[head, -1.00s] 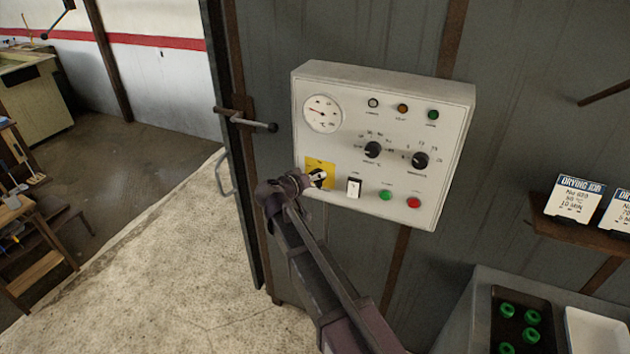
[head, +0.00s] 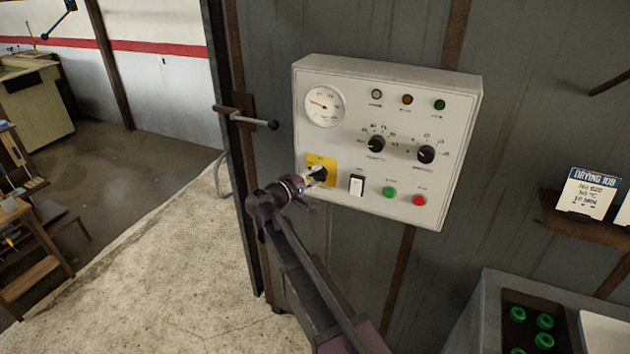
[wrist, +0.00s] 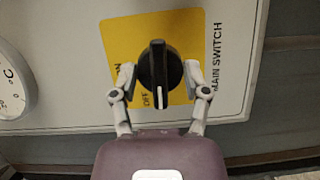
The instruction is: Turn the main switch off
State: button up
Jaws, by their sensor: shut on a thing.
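The main switch (head: 320,174) is a black rotary knob on a yellow plate (head: 330,165), at the lower left of the white control panel. In the wrist view the knob (wrist: 158,70) stands between my two fingertips, and its white line points to the bottom of the picture, beside the word OFF. My gripper (wrist: 160,78) is shut on the knob, one finger on each side. In the head view my gripper (head: 313,188) is at the plate's lower left and partly covers it.
A door handle (head: 250,118) sticks out left of the panel.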

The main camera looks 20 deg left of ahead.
jog(key=shift+n, duration=0.4)
jog(key=o, duration=1.2)
jog(key=shift+w, duration=0.1)
jog(key=shift+c, duration=0.2)
jog(key=shift+s, duration=0.2)
jog(key=v, duration=1.1)
jog(key=shift+s+a, duration=0.25)
jog(key=shift+s, duration=0.1)
jog(key=shift+f, duration=0.2)
